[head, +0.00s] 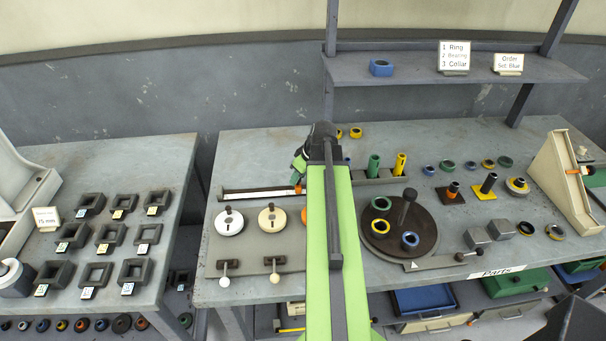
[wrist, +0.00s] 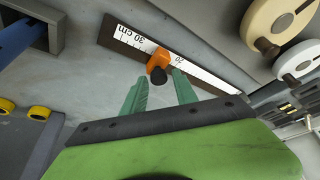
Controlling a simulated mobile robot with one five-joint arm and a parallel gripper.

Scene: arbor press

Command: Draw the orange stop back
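The orange stop (wrist: 159,59) with a dark knob sits on a white ruler (wrist: 204,80) in a dark rail, between the 20 and 30 cm marks. In the head view the orange stop (head: 298,189) shows at the right end of the visible ruler (head: 258,195), just below my gripper (head: 298,172). In the wrist view my gripper (wrist: 159,80) has its two green fingers spread apart, with the knob between the tips. I cannot tell whether a finger touches it. My arm hides the rail's right end in the head view.
White and cream discs (head: 229,222) (head: 271,218) with knobs lie in front of the rail. Yellow rings (wrist: 39,113) and a blue part (wrist: 18,38) in a grey holder are close by. A dark turntable (head: 400,240) stands right of my arm.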

